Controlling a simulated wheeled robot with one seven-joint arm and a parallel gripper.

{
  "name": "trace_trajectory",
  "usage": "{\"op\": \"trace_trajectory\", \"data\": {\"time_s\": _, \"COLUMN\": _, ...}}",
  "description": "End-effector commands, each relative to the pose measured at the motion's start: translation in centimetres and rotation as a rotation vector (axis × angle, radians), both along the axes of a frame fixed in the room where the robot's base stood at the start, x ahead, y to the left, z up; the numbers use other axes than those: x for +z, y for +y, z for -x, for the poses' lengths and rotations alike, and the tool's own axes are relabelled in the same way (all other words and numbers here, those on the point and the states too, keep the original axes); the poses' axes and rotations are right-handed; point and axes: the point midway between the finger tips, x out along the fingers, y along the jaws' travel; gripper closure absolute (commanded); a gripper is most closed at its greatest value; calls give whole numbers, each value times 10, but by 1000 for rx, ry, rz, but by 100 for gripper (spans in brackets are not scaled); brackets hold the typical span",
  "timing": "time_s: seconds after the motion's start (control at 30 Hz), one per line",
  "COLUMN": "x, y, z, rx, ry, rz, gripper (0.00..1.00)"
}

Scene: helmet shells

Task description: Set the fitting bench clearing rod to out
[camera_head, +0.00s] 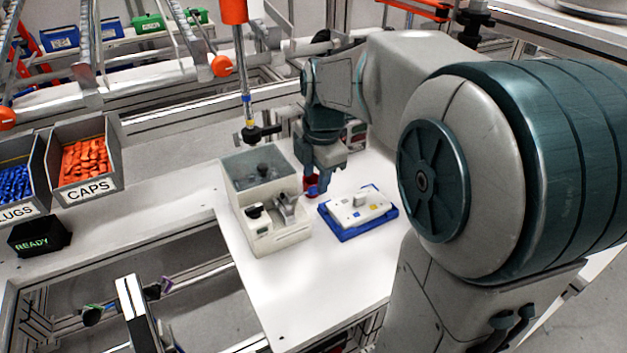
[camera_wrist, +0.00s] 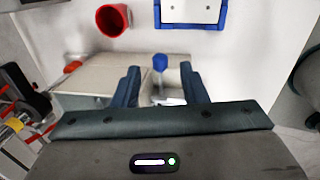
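The clearing rod seems to be the thin grey rod with a blue knob (camera_wrist: 160,62) in the wrist view. The knob lies in line with the gap between my fingers, a little beyond the tips. My gripper (camera_wrist: 160,80) is open, with its two dark fingers apart and neither seen touching the knob. The beige fitting bench (camera_wrist: 100,78) lies beyond the fingers. In the head view the fitting bench (camera_head: 275,235) has a clear cover, and my gripper (camera_head: 318,190) is low at its right side. The rod is mostly hidden there.
A red cup (camera_wrist: 112,18) stands near the fitting bench. A blue tray (camera_head: 350,236) with a white block (camera_head: 358,212) lies to the right on the white table. Bins of blue plugs (camera_head: 14,183) and orange caps (camera_head: 85,160) stand at the left, behind a black READY box (camera_head: 38,236).

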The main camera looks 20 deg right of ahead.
Motion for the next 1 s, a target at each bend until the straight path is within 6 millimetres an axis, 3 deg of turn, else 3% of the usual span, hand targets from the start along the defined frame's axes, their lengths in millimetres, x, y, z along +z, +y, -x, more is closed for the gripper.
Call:
{"op": "trace_trajectory", "data": {"time_s": 0.2, "x": -23, "y": 1, "z": -4, "rx": 0, "ry": 1, "rz": -1, "gripper": 61}}
{"op": "trace_trajectory", "data": {"time_s": 0.53, "x": -27, "y": 1, "z": -4, "rx": -1, "ry": 0, "rz": 0, "gripper": 61}}
{"op": "trace_trajectory", "data": {"time_s": 0.57, "x": -27, "y": 1, "z": -4, "rx": -1, "ry": 0, "rz": 0, "gripper": 64}}
{"op": "trace_trajectory", "data": {"time_s": 0.7, "x": -27, "y": 1, "z": -4, "rx": -1, "ry": 0, "rz": 0, "gripper": 100}}
{"op": "trace_trajectory", "data": {"time_s": 1.0, "x": -27, "y": 2, "z": -6, "rx": 16, "ry": 0, "rz": 0, "gripper": 100}}
